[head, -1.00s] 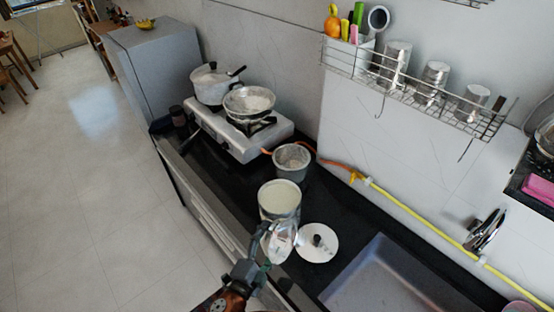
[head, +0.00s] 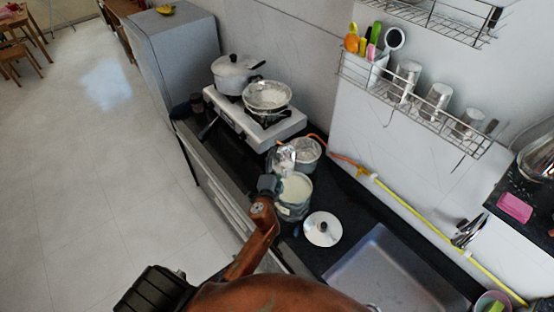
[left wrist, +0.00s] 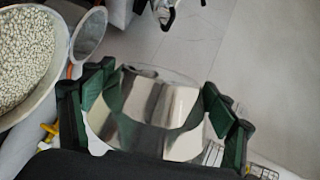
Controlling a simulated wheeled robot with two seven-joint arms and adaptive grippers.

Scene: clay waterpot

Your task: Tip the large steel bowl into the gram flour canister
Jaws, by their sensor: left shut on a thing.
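My left gripper (head: 275,176) is shut on a shiny steel bowl (head: 284,158). The bowl also shows in the left wrist view (left wrist: 150,108), between the green-padded fingers (left wrist: 152,100). In the head view it appears just above and left of the open canister (head: 293,203), overlapping its far edge. The canister is filled with pale stuff, which looks grainy in the left wrist view (left wrist: 25,60). I cannot tell what the bowl holds or how far it tilts. No label is readable. My right gripper is out of view.
A grey pot (head: 308,150) stands close behind the canister. A round lid (head: 322,229) lies on the black counter beside it, near the sink (head: 385,270). Farther back, a white stove (head: 245,124) carries a lidded pot and a pan (head: 267,95).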

